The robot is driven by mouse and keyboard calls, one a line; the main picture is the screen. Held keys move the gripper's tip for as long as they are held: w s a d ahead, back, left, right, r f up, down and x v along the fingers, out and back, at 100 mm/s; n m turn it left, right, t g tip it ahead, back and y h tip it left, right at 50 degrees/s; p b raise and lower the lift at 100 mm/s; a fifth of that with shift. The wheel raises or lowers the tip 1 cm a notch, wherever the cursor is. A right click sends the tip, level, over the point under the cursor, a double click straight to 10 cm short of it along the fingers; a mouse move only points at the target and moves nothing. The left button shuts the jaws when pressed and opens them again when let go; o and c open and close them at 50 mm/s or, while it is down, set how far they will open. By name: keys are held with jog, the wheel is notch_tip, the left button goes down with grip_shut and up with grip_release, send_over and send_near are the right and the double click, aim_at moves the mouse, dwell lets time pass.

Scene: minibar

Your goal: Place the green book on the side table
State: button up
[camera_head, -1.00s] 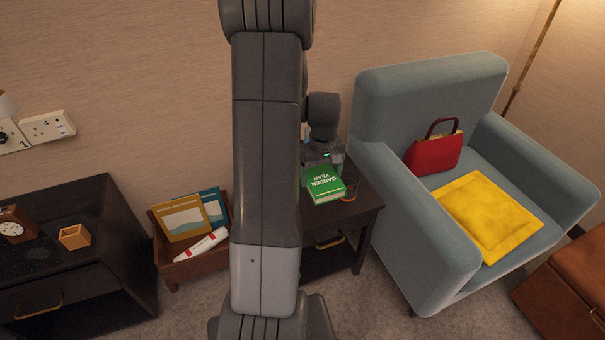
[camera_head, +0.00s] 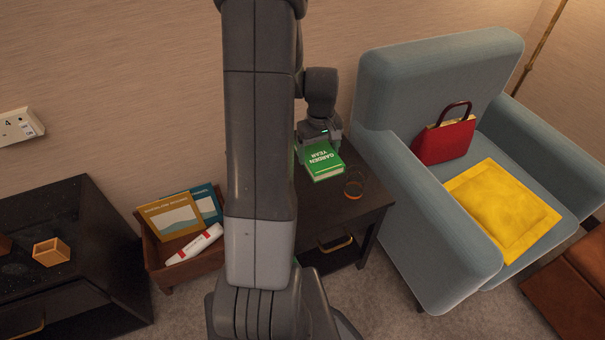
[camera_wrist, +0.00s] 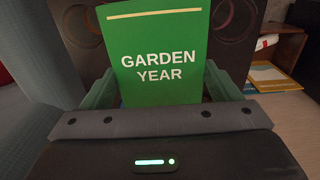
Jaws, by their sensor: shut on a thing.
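The green book (camera_head: 324,162), titled "Garden Year", is at the dark side table (camera_head: 345,206), over its back part in the head view. My gripper (camera_head: 318,143) is shut on the book from the wall side. In the wrist view the book (camera_wrist: 157,60) stands out from between the fingers of my gripper (camera_wrist: 160,88), cover facing the camera. I cannot tell whether the book touches the tabletop. My arm hides the table's left part.
A blue armchair (camera_head: 405,200) with a red handbag (camera_head: 445,138) and yellow cushion (camera_head: 502,207) stands close on the right. A wooden rack (camera_head: 158,258) with magazines is left of my arm. A dark cabinet (camera_head: 75,285) stands farther left. The table's front right is bare.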

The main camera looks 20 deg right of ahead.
aim_at(318, 152)
jog(key=f+b, duration=0.2)
jog(key=f, duration=0.3)
jog(key=f+b, duration=0.3)
jog(key=f, duration=0.2)
jog(key=f+b, duration=0.2)
jog(key=f, duration=0.4)
jog(key=shift+w, duration=0.35)
jog(key=shift+f, duration=0.1)
jog(key=shift+f+b, duration=0.15)
jog(key=shift+b, duration=0.2)
jog(key=o, duration=1)
notch_tip(318, 152, up, 12)
jog(key=p, duration=0.2)
jog(key=shift+r+p, duration=0.2)
jog(key=shift+p, duration=0.2)
